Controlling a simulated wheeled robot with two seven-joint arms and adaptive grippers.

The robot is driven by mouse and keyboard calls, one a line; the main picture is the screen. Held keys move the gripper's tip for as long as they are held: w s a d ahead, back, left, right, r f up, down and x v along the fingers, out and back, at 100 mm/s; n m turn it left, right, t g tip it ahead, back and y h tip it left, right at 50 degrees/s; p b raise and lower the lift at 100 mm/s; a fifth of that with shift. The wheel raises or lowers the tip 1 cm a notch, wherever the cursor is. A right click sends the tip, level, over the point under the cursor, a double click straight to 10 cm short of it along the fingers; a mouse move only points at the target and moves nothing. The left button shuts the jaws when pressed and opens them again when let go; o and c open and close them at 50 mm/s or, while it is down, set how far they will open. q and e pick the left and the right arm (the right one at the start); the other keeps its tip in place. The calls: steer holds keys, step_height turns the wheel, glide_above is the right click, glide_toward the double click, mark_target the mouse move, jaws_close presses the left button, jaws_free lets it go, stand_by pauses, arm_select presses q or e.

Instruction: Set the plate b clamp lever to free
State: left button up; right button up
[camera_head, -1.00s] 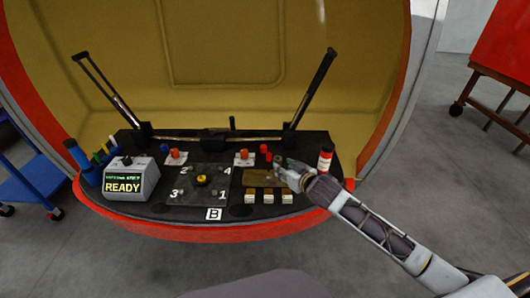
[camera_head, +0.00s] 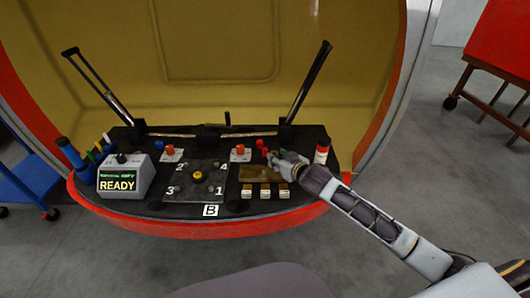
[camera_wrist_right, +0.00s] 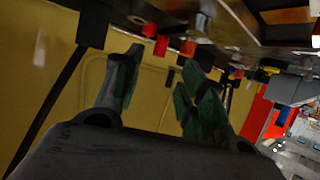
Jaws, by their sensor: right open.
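The dark square plate (camera_head: 193,199) sits mid-console, with numbers 1, 2, 3 and a 4 at its corners and a yellow knob (camera_head: 197,176) at its centre. A white label B (camera_head: 210,210) is at its front edge. Two orange-red knobs on pale bases, left (camera_head: 170,150) and right (camera_head: 240,149), stand behind it. I cannot tell which part is the clamp lever, nor its setting. My right gripper (camera_head: 279,159) is open over the console's right side, near small red knobs (camera_head: 261,144). Its spread fingers (camera_wrist_right: 157,80) show empty in the right wrist view. My left gripper is out of view.
A grey box reading READY (camera_head: 118,184) stands at left. A brown tray (camera_head: 261,173) and several pale blocks (camera_head: 265,190) lie right of the plate. Two tall dark bars (camera_head: 309,85) rise behind.

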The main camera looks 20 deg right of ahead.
mark_target(266, 152)
steer(key=shift+w+a+f, duration=0.15)
steer(key=shift+w+f, duration=0.15)
steer(key=shift+w, duration=0.35)
steer(key=shift+b+x, duration=0.45)
steer(key=shift+x, duration=1.9)
steer(key=shift+b+x, duration=0.65)
steer(key=shift+x, duration=1.1)
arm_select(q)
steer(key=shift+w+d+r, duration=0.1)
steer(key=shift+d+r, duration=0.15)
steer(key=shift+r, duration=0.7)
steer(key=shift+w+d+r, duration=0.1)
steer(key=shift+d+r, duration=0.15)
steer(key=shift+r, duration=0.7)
arm_select(e)
steer(key=shift+x, duration=1)
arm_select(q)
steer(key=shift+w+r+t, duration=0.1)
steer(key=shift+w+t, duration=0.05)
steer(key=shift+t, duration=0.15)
arm_select(e)
steer(key=shift+c, duration=0.5)
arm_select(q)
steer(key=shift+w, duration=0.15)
arm_select(e)
jaws_close()
steer(key=shift+f, duration=0.1)
